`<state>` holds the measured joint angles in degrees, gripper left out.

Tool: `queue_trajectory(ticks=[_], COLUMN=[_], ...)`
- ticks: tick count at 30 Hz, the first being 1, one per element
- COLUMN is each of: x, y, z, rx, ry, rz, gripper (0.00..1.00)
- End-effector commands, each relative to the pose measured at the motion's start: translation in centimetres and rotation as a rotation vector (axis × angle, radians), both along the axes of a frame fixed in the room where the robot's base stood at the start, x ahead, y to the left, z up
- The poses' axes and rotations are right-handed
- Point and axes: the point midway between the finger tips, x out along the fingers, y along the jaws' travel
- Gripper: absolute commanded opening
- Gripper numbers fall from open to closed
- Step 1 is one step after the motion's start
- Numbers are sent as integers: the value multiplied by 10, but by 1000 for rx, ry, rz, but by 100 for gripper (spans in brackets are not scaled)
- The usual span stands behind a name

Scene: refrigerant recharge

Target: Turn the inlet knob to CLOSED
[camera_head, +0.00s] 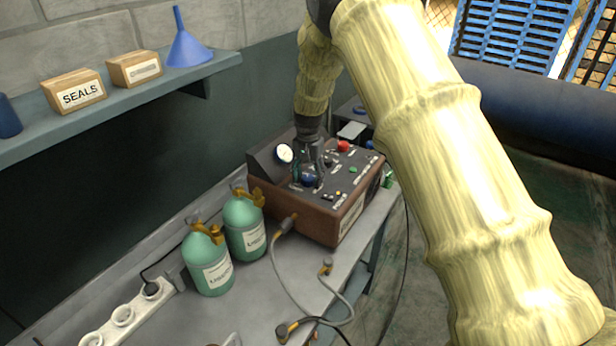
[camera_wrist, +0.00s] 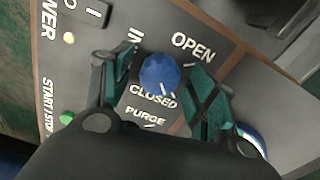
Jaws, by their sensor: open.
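The blue inlet knob (camera_wrist: 160,73) sits on the grey panel of the machine, with the labels IN, OPEN, CLOSED and PURGE around it. A pale mark on the knob points down and slightly right, near the end of the word CLOSED. My gripper (camera_wrist: 164,80) is open, with one green-padded finger on each side of the knob. I cannot tell whether the pads touch it. In the head view my gripper (camera_head: 311,177) points down over the brown recharge machine (camera_head: 315,222), and the blue knob (camera_head: 309,181) shows just below the fingers.
A round gauge (camera_head: 285,153) and a red knob (camera_head: 344,146) are on the machine near my gripper. Two green bottles (camera_head: 213,265) stand at its left. Hoses (camera_head: 290,275) lie on the bench (camera_head: 262,315). A shelf (camera_head: 120,108) with boxes and a blue funnel (camera_head: 186,45) is at upper left.

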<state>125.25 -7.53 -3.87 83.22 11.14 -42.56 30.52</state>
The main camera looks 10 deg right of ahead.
Motion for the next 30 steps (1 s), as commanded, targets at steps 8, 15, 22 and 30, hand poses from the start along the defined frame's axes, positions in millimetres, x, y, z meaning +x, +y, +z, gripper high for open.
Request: queue_trajectory(ticks=[8, 15, 22, 30], x=[0, 1, 1, 0], y=[0, 0, 0, 0], z=[8, 45, 86, 115], rx=[-1, 0, 0, 1], ry=[-1, -2, -3, -1], rz=[0, 0, 0, 0], gripper=[58, 58, 58, 58])
